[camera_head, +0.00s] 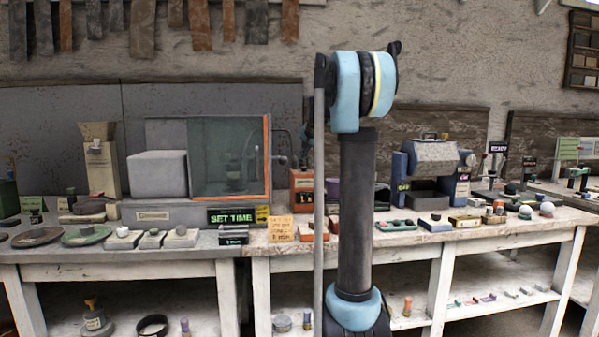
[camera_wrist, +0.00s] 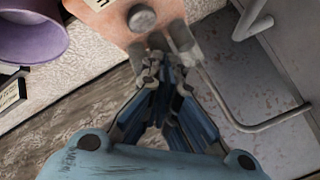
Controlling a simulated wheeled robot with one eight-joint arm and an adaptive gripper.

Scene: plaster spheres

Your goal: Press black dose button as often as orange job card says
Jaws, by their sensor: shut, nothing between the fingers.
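An orange device (camera_head: 302,185) stands on the bench just left of my arm. Its orange face shows at the top of the wrist view (camera_wrist: 112,22), with a dark grey round button-like part (camera_wrist: 141,18) on it. An orange job card (camera_head: 281,229) is at the bench's front edge; its writing is too small to read surely. My gripper (camera_wrist: 157,48) is shut and empty, its tips close to the round part and the orange face. I cannot tell whether they touch. In the head view I cannot make the gripper out clearly beside my arm.
A glass-sided machine (camera_head: 230,157) with a green SET TIME display (camera_head: 232,216) stands left. A purple bowl-like vessel (camera_wrist: 27,29) and a bent metal rod (camera_wrist: 245,127) flank my gripper. A blue-grey machine (camera_head: 431,165) stands right.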

